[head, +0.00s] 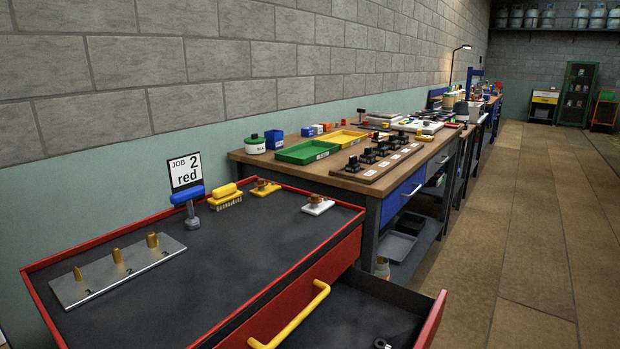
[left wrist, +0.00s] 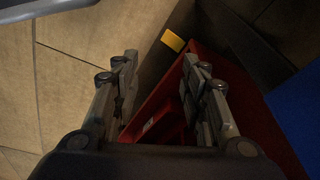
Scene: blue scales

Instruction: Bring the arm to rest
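My left gripper (left wrist: 163,82) shows only in the left wrist view. Its two fingers are apart, with nothing between them. Beyond the fingers is a red surface (left wrist: 190,62) with a small yellow patch (left wrist: 172,40); I cannot tell for certain which furniture this is. Neither arm shows in the head view. My right gripper is in neither view.
A red-edged cabinet top (head: 235,258) holds a pin plate (head: 118,270), a blue-handled stamp (head: 188,197), a yellow brush (head: 225,197) and a job card (head: 186,171). Its drawer (head: 345,312) stands open. A wooden workbench (head: 290,181) stands beyond; open floor (head: 530,240) lies right.

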